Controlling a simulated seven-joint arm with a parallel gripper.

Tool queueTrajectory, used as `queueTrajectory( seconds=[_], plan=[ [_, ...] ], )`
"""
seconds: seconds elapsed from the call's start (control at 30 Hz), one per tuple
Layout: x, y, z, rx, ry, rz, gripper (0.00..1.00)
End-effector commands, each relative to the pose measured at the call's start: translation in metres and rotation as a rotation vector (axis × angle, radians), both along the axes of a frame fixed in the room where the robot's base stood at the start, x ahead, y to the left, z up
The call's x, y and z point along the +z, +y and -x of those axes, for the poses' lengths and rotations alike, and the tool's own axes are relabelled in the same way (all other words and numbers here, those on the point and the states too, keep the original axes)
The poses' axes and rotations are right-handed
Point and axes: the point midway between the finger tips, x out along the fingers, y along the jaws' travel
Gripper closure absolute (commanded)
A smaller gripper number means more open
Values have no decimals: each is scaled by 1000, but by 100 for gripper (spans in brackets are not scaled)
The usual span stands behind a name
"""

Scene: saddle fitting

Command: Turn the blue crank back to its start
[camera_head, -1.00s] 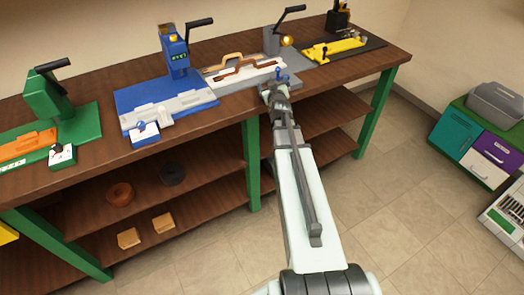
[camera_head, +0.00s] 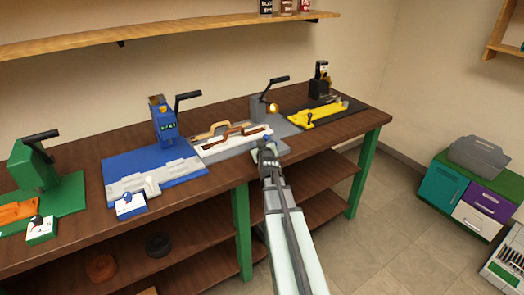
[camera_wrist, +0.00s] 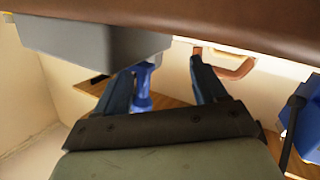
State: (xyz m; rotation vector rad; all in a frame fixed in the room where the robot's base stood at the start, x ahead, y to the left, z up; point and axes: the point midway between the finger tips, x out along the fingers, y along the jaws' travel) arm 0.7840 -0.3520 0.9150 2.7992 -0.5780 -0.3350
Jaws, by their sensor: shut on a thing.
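The blue crank (camera_wrist: 143,85) shows in the wrist view as a blue upright stem with a wider end, between my fingers and close to the left one. My gripper (camera_wrist: 160,68) is shut on it, though its fingers look well apart in this view. In the head view my gripper (camera_head: 267,150) is at the front edge of the grey fixture (camera_head: 280,128), where a small blue part of the crank (camera_head: 267,139) shows. The crank's angle is hard to tell, as my gripper hides most of it.
Left on the bench (camera_head: 90,221) stands a blue station (camera_head: 165,122) with a black lever. A yellow fixture (camera_head: 320,113) is to the right. A wall shelf (camera_head: 180,33) hangs above.

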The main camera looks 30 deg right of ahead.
Motion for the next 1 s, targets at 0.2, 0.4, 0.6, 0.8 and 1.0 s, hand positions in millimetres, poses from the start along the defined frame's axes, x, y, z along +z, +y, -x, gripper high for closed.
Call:
queueTrajectory(
  seconds=[0.2,0.4,0.6,0.8,1.0],
  plan=[
    [23,2,-6,7,-19,24,49],
    [31,0,-6,6,-17,18,49],
    [41,-4,-7,5,-16,15,49],
    [50,-8,-9,2,-15,12,49],
    [59,-11,-11,2,-13,10,49]
  ],
)
